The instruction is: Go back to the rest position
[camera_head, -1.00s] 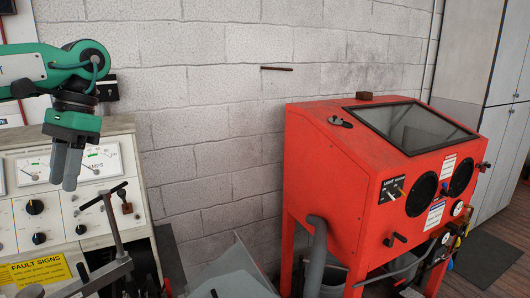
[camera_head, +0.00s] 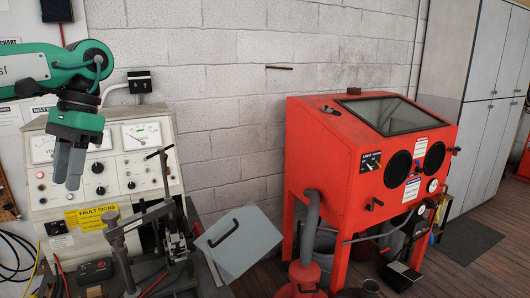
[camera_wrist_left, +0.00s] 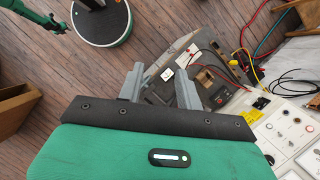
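My left gripper (camera_head: 70,165) hangs from the green arm at the left of the head view, fingers pointing down, in front of the test bench panel (camera_head: 72,186). In the left wrist view my left gripper (camera_wrist_left: 160,86) has its two grey fingers spread with a gap between them and nothing held. No gripper of my right arm can be made out.
A red blasting cabinet (camera_head: 325,165) stands right of centre on the wooden floor. A clamp lever stand (camera_head: 122,240) rises before the bench. Grey lockers (camera_head: 490,130) stand at the right.

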